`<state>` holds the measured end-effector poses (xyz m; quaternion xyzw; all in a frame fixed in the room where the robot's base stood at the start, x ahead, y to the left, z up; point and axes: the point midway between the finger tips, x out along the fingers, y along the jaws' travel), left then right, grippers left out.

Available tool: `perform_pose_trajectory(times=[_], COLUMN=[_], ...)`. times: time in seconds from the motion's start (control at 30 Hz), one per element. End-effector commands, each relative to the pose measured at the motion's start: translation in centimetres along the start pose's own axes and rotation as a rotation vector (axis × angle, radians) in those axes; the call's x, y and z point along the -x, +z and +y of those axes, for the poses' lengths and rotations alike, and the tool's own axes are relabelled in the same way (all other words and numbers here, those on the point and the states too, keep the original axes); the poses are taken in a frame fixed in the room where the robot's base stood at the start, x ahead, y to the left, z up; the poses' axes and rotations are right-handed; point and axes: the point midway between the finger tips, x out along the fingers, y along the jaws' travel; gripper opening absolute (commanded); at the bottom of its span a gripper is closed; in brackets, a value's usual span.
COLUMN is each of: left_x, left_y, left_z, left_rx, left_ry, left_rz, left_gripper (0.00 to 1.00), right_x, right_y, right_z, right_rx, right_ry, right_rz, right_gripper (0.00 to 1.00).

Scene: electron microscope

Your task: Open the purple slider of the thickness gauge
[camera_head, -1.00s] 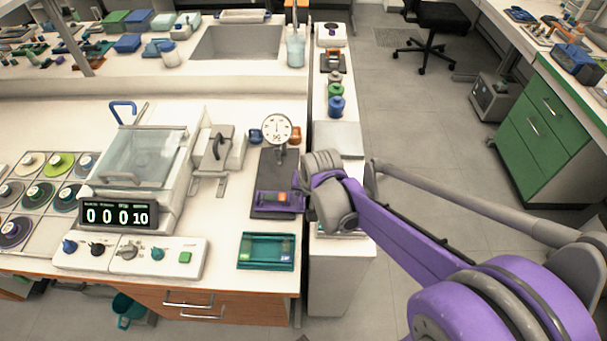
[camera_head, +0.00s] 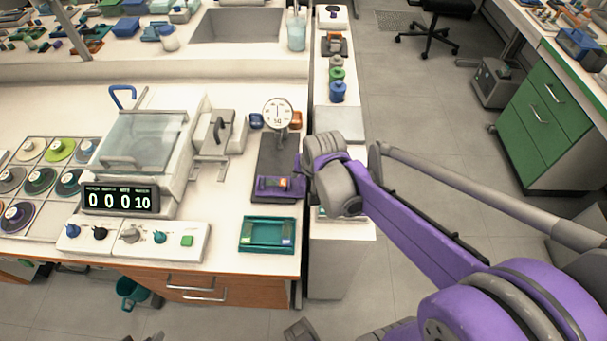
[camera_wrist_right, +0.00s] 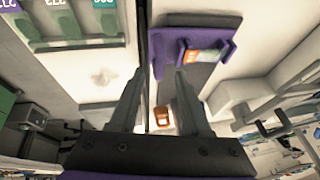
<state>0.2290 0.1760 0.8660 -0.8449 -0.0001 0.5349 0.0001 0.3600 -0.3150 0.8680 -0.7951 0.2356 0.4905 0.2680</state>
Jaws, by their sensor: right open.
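The thickness gauge has a round white dial (camera_head: 278,112) above a long dark base (camera_head: 280,148). Its purple slider (camera_head: 266,189) lies across the near end of the base, with a small orange-red label. In the right wrist view the slider (camera_wrist_right: 188,57) is just beyond my fingertips, toward the right finger. My right gripper (camera_head: 301,171) is just right of the slider, partly hidden by its own grey wrist. In the right wrist view the gripper (camera_wrist_right: 160,73) is open, with nothing between its fingers. I cannot tell whether it touches the slider. My left gripper is not in view.
A teal tray (camera_head: 245,247) lies in front of the gauge. A glass-covered machine (camera_head: 145,145) and a control box (camera_head: 195,255) with knobs stand to the left. A narrow gap separates this bench from a strip (camera_head: 340,118) holding several small bottles. A sink (camera_head: 238,25) is behind.

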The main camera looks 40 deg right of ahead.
Motion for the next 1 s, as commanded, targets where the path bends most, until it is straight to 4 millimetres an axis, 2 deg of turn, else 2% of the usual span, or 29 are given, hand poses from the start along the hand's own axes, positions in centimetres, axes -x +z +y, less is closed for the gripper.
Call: perform_pose_trajectory(times=[0.2, 0.4, 0.6, 1.0], left_x=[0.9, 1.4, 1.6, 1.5], left_y=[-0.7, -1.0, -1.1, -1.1], left_z=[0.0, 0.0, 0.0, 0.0], left_rx=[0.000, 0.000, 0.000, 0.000], left_ry=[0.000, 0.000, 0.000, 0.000], left_rz=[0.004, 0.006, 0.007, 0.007], left_gripper=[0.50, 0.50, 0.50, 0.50], right_x=[4.7, 7.9, 9.1, 9.1], right_y=[0.0, 0.0, 0.0, 0.0], right_z=[0.0, 0.0, 0.0, 0.0], right_rx=[-0.001, -0.001, -0.001, 0.000], right_ry=[0.000, 0.000, 0.000, 0.000], right_rz=[0.000, 0.000, 0.000, 0.000], right_gripper=[0.47, 0.47, 0.47, 0.47])
